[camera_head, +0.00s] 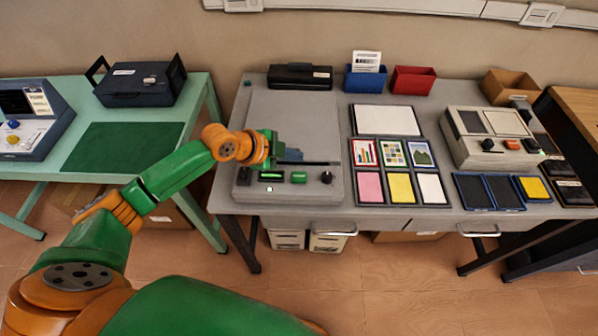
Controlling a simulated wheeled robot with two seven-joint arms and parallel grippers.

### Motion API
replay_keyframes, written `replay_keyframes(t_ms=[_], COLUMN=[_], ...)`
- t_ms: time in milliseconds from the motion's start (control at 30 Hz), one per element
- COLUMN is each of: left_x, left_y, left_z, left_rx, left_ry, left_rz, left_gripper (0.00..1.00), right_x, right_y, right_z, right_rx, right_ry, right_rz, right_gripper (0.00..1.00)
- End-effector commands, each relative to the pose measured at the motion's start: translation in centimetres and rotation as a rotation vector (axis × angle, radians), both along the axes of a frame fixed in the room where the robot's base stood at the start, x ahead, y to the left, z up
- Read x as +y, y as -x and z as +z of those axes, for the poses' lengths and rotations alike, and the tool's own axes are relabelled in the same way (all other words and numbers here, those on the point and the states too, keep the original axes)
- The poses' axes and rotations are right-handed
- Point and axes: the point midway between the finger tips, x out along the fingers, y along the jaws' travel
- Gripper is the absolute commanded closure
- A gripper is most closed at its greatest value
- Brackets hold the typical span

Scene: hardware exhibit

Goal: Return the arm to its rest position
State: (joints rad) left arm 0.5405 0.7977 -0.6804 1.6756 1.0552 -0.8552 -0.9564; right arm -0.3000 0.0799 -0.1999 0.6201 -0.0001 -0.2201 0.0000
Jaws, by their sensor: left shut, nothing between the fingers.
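My left arm (178,178), green and orange, comes in from the lower left and reaches over the grey table. Its gripper (290,155) is shut and empty above the left part of a flat grey device (292,112). The gripper is small and dark in this view, and I cannot tell whether it touches the surface. Below it, the device's front strip has a green button (299,177), a small dark display (271,176) and a black knob (326,177). My right gripper is out of view.
A tray of coloured cards (372,173) lies right of the device. A beige control box (468,150), a blue bin (365,80) and a red bin (412,79) stand farther right and back. A green table (75,167) with a dark case (140,85) is at left, across a gap.

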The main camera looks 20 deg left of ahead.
Motion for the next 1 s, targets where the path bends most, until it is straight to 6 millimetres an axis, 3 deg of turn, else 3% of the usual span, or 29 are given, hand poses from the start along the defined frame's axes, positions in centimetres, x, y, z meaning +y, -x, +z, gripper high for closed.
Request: replay_keyframes(t_ms=[567,667,800,900,1000], left_x=[-0.2,-2.2,-5.8,-6.3,-5.5], left_y=[0.2,2.3,8.4,11.5,14.1], left_z=[-0.2,-1.8,-4.9,-6.0,-6.7], left_rx=[0.004,0.063,0.226,0.315,0.392], left_ry=[0.002,0.026,0.094,0.135,0.163], left_rz=[-0.001,0.001,0.113,0.263,0.435], left_gripper=[1.00,1.00,1.00,1.00,1.00], right_x=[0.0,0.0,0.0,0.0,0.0], right_y=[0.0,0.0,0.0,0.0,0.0], right_z=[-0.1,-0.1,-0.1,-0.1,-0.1], right_rx=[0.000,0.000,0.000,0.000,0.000], right_ry=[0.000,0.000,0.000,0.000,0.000], right_rz=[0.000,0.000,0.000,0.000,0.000], right_gripper=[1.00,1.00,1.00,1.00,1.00])
